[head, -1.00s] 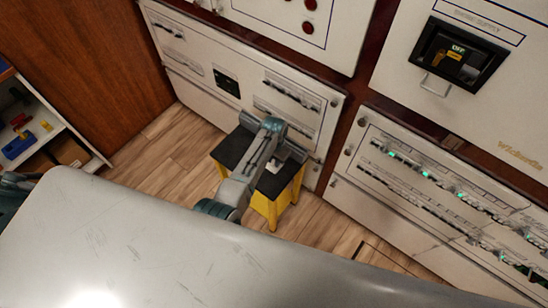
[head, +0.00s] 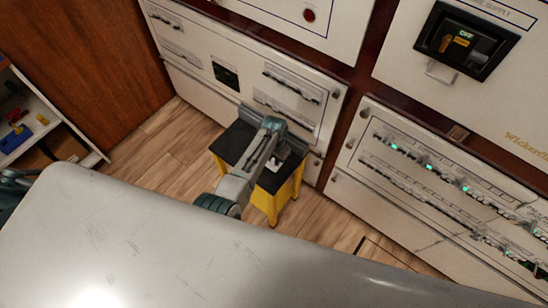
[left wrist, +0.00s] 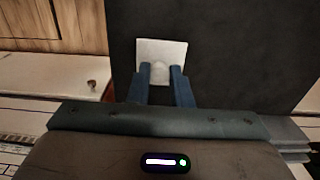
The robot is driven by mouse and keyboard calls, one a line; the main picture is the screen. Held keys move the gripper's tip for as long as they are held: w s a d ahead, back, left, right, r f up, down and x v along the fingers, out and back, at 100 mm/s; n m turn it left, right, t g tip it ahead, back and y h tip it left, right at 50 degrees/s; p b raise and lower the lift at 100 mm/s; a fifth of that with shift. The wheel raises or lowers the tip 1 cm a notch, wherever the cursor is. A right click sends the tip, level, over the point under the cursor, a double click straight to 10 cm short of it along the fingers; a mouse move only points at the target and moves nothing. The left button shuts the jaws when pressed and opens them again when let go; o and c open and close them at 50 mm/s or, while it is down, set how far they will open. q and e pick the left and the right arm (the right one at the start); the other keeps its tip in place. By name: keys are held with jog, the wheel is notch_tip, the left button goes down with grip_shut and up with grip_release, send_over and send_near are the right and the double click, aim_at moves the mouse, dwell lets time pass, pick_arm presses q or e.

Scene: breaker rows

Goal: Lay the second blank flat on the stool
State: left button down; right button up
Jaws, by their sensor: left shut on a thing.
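A white square blank (left wrist: 175,49) with a pale raised knob shows in the left wrist view. My left gripper (left wrist: 161,76) has its two blue fingers shut on that knob. The black top of the stool (left wrist: 245,60) fills the view behind the blank. In the head view the stool (head: 232,146) has yellow legs and stands against the cabinet. My left arm reaches over it, and a small white piece (head: 274,164), apparently the held blank, shows over its top. Whether it touches the top I cannot tell. No other blank is visible. My right gripper is out of view.
White breaker cabinets (head: 205,60) rise right behind the stool, with an isolator switch (head: 462,42) at upper right. A shelf (head: 75,130) with small coloured items stands at far left. Wooden floor (head: 165,150) is clear left of the stool.

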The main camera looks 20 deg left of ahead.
pick_arm(q)
jog(key=shift+f+b, duration=0.4)
jog(key=shift+f, duration=0.2)
jog(key=c, duration=1.2)
grip_release()
jog(key=shift+c, duration=0.2)
notch_tip(320, 180, up, 11)
jog(key=shift+f, duration=0.1)
